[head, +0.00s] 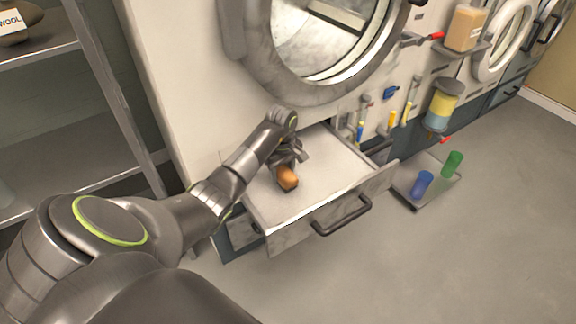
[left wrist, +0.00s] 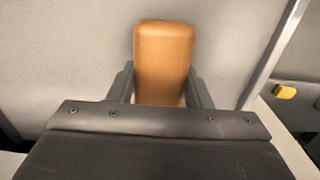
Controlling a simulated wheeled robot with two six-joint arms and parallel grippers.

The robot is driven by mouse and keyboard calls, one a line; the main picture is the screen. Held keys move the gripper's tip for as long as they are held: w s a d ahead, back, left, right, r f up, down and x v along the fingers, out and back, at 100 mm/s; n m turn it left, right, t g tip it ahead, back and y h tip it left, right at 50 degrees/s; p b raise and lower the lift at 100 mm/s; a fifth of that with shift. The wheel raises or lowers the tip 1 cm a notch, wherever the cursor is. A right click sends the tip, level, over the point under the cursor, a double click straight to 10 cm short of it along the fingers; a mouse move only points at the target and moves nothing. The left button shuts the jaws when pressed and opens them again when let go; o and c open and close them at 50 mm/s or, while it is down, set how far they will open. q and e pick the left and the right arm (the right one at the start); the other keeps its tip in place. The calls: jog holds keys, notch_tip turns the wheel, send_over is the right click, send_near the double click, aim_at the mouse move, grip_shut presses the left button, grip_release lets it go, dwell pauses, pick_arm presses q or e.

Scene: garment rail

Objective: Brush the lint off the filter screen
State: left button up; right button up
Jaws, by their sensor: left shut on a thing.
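The filter screen (head: 325,175) is a pale grey sheet in the pulled-out drawer below the round machine door. My left gripper (head: 290,160) is over the screen, shut on a brush with an orange-brown wooden body (head: 287,179). In the left wrist view the brush (left wrist: 164,62) stands between the two fingers, with the pale screen (left wrist: 75,60) behind it. The bristles are mostly hidden, and I cannot tell whether they touch the screen. No clear lint shows on the visible part of the screen. My right gripper is not in view.
The drawer front with its dark handle (head: 342,216) sticks out over the floor. A tray (head: 408,204) with a blue cup (head: 422,184) and a green cup (head: 453,164) is to its right. Tools hang on the machine front. A metal shelf (head: 60,130) stands at left.

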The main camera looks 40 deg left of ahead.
pick_arm(q)
jog(key=shift+s+a+f, duration=0.1)
jog(key=shift+s+a, duration=0.2)
jog(key=shift+s, duration=0.5)
jog(key=shift+p, duration=0.3)
notch_tip(320, 180, up, 6)
jog(key=p, duration=0.3)
jog(key=shift+f+p, duration=0.2)
jog(key=shift+p, duration=0.1)
jog(key=shift+r, duration=0.25)
jog(key=shift+r+p, duration=1)
jog(key=shift+r, duration=0.55)
